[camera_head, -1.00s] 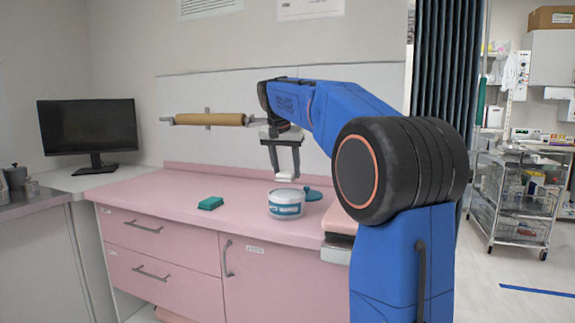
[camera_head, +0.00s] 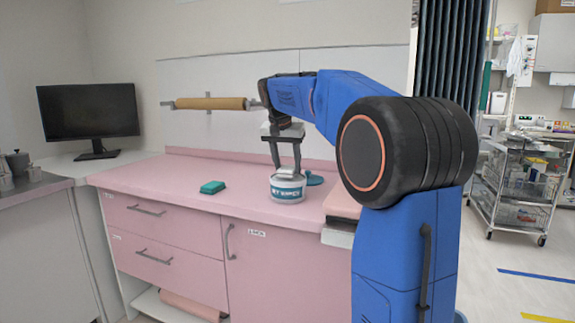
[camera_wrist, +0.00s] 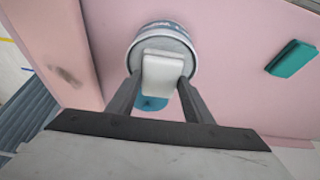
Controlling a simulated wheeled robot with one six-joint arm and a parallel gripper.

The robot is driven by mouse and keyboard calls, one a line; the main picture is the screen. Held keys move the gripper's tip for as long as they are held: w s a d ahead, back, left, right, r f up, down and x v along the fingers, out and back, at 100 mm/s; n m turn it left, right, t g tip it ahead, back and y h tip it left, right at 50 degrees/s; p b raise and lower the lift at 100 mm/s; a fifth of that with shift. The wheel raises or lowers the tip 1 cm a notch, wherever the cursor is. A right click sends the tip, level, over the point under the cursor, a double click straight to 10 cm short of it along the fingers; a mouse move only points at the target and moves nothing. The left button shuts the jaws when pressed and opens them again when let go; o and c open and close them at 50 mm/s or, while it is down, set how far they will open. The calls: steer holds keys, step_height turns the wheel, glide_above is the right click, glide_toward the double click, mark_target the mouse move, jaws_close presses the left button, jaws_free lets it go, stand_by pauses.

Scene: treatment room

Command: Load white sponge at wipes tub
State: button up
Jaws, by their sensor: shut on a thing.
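The wipes tub (camera_head: 287,189), a round white and blue tub with lettering, stands on the pink counter. My gripper (camera_head: 286,173) points down at the top of the tub. In the wrist view my gripper (camera_wrist: 160,88) is shut on the white sponge (camera_wrist: 162,72), a pale block. The sponge shows over the tub's round opening, inside the rim (camera_wrist: 163,30). How deep it sits is hard to tell. In the head view the sponge is mostly hidden by the fingers and the tub. A teal lid (camera_head: 314,179) lies on the counter behind the tub.
A teal sponge (camera_head: 212,187) lies on the pink counter (camera_head: 170,185) left of the tub; it also shows in the wrist view (camera_wrist: 291,58). A paper roll (camera_head: 210,103) hangs on the wall behind. A black monitor (camera_head: 88,110) stands at the left.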

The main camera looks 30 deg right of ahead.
mark_target(288, 168)
steer(key=shift+f, duration=0.6)
stand_by(1.7)
steer(key=shift+r, duration=3.6)
steer(key=shift+s, duration=0.1)
